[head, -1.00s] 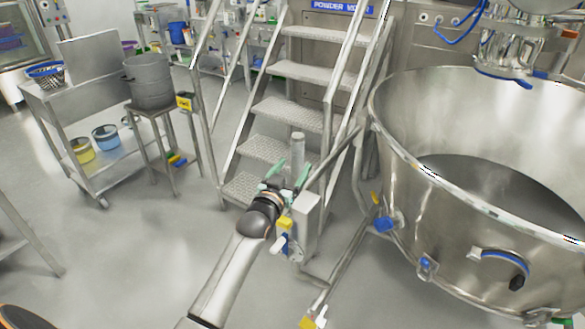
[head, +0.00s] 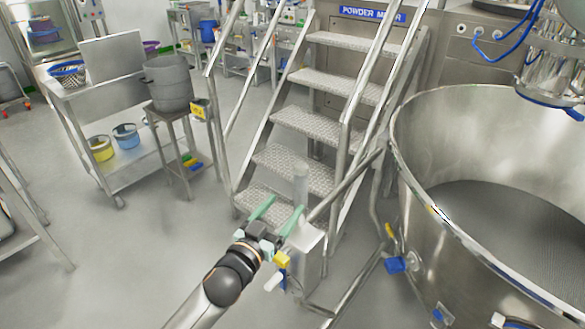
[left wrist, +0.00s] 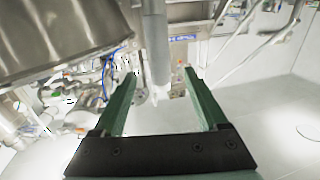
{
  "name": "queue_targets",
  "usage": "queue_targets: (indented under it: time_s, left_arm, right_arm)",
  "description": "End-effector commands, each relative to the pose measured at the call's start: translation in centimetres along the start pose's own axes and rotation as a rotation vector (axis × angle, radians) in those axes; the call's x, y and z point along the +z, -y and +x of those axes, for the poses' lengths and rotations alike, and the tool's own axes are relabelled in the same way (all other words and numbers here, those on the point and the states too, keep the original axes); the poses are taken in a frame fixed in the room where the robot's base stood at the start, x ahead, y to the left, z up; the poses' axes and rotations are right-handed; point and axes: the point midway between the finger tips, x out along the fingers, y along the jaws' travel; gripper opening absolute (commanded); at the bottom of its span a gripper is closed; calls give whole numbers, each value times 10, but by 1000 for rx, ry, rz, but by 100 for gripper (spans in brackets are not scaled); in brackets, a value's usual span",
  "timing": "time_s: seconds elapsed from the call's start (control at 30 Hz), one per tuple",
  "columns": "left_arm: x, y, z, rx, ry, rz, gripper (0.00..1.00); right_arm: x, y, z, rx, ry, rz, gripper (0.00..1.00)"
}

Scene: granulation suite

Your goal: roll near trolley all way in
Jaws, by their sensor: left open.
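A large round steel bowl (head: 415,195), apparently the near trolley's load, stands at the right; its wheels are out of view. Beside it is a grey upright post (head: 301,185) on a pale box (head: 306,250), with a steel bar running past towards the bowl. My left gripper (head: 279,212) is open, its green fingers pointing at the post. In the left wrist view the post (left wrist: 155,45) shows between the open fingertips (left wrist: 160,88); I cannot tell whether it lies inside them or just beyond. The bowl (left wrist: 60,30) fills the upper left there. My right gripper is out of view.
Steel steps with handrails (head: 305,120) rise behind the post to the powder mixer. At the left stand a steel cart (head: 95,100) with tubs and a stool (head: 172,112) bearing a grey pot (head: 168,85). The floor between is clear.

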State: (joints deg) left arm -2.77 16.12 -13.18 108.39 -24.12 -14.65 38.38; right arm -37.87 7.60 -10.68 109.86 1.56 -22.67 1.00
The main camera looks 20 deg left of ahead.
Motion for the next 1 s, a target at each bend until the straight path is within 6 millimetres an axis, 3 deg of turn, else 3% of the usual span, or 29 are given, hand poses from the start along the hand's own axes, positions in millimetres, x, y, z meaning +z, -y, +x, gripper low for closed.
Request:
queue_targets:
  time_s: [0.17, 0.7, 1.0]
  left_arm:
    - [0, -4, 4, 9, -1, -2, 75]
    - [0, -4, 94, 7, -1, -2, 75]
    - [0, -4, 121, 8, 0, -3, 75]
  right_arm:
    - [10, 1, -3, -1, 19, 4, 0]
    - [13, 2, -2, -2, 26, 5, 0]
    - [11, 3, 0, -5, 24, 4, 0]
